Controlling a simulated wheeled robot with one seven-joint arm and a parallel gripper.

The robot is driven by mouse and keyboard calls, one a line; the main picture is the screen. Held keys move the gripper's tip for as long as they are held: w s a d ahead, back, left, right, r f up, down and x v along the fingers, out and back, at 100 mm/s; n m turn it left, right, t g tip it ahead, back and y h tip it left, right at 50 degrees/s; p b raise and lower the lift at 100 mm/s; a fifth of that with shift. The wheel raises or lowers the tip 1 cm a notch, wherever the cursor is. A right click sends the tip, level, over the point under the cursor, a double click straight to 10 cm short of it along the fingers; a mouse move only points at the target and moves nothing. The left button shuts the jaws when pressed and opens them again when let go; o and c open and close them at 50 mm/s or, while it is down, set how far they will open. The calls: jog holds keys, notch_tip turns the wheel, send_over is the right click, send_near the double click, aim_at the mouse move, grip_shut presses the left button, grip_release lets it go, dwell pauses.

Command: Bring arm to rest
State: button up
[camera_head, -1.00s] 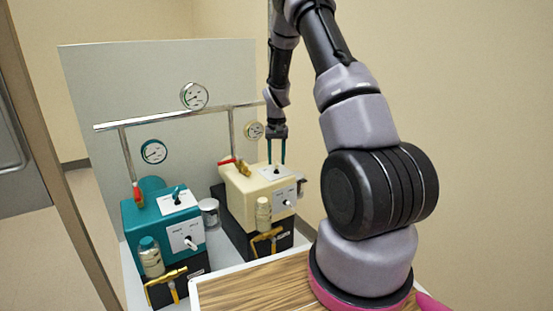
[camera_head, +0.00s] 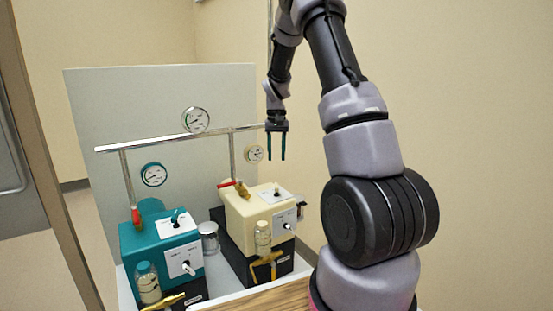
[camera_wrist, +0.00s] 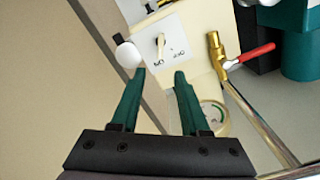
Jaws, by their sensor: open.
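My gripper (camera_head: 276,146) is open and empty, its two teal fingers pointing down above the cream pump unit (camera_head: 252,208) in the head view. In the wrist view my gripper (camera_wrist: 158,85) shows its fingers apart. Beyond them is the white switch plate (camera_wrist: 167,48) with a toggle (camera_wrist: 161,45) on the cream unit. A gap shows between the fingertips and the unit's top in the head view. Nothing is held.
A teal pump unit (camera_head: 165,252) stands left of the cream one. A metal pipe (camera_head: 178,137) with gauges and red-handled valves (camera_head: 136,215) runs behind both, before a grey panel (camera_head: 100,105). A wooden surface (camera_head: 270,301) lies in front.

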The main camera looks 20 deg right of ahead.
dwell(0.6)
jog(key=s+a+r+t+y, duration=0.1)
jog(key=s+a+r+t, duration=0.15)
jog(key=s+r, duration=0.6)
jog(key=s+a+r+t, duration=0.1)
jog(key=s+a+r, duration=0.4)
jog(key=r, duration=0.6)
jog(key=s+a+r+t, duration=0.1)
jog(key=s+r+t, duration=0.1)
jog(key=s, duration=0.7)
jog(key=s+a+r+t+y, duration=0.1)
jog(key=s+a+r, duration=0.1)
jog(key=s, duration=0.7)
jog(key=shift+a+t, duration=0.25)
jog(key=shift+t, duration=0.1)
